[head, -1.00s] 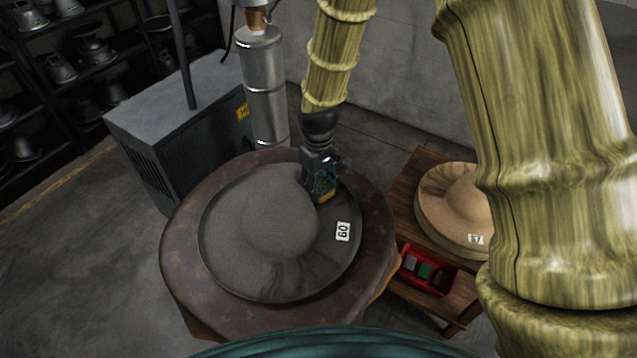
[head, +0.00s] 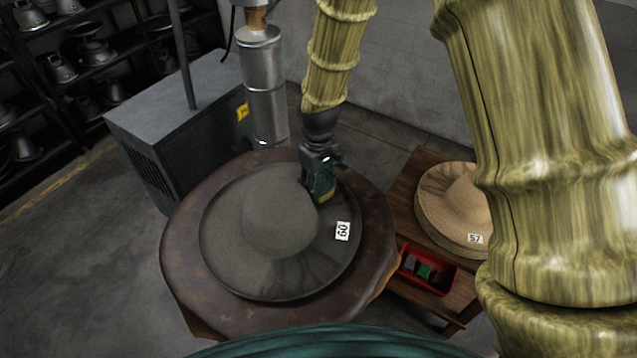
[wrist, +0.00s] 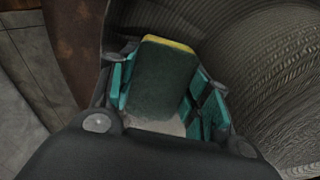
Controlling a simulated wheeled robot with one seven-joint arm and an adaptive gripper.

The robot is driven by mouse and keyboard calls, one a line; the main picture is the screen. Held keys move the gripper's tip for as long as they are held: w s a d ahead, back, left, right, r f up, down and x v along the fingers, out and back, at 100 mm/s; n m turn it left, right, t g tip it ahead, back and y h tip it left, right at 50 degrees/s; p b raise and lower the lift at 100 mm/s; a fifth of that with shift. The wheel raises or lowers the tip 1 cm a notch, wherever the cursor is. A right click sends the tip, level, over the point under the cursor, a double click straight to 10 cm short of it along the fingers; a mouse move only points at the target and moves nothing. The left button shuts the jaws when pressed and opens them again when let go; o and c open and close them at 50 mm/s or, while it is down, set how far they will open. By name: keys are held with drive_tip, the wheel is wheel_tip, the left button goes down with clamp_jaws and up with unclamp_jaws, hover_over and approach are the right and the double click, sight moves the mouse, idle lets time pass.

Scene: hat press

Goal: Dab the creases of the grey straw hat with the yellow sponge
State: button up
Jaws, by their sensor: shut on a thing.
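The grey straw hat (head: 275,225) lies crown up on the round brown table, with a white tag marked 60 on its brim. Creases run across the brim at its front right. My gripper (head: 321,188) is over the far right part of the brim, beside the crown. It is shut on the sponge (wrist: 165,85), which shows a dark green face and a yellow edge between the teal finger pads in the wrist view. The yellow edge of the sponge (head: 324,197) is at the brim; I cannot tell whether it touches. The hat's ribbed straw (wrist: 275,85) fills the right of the wrist view.
The round brown table (head: 180,260) has a bare rim around the hat. A wooden side table (head: 405,215) at right holds a tan hat (head: 455,200) tagged 57 and a red tray (head: 438,287) with small blocks. A grey machine (head: 170,125) and metal cylinder (head: 266,90) stand behind.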

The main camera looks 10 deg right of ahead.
drive_tip(key=shift+r, duration=0.1)
idle(0.3)
wheel_tip(320, 180, up, 14)
drive_tip(key=p, duration=1)
idle(0.7)
drive_tip(key=shift+s+f, duration=0.1)
drive_tip(key=shift+f, duration=0.1)
idle(0.6)
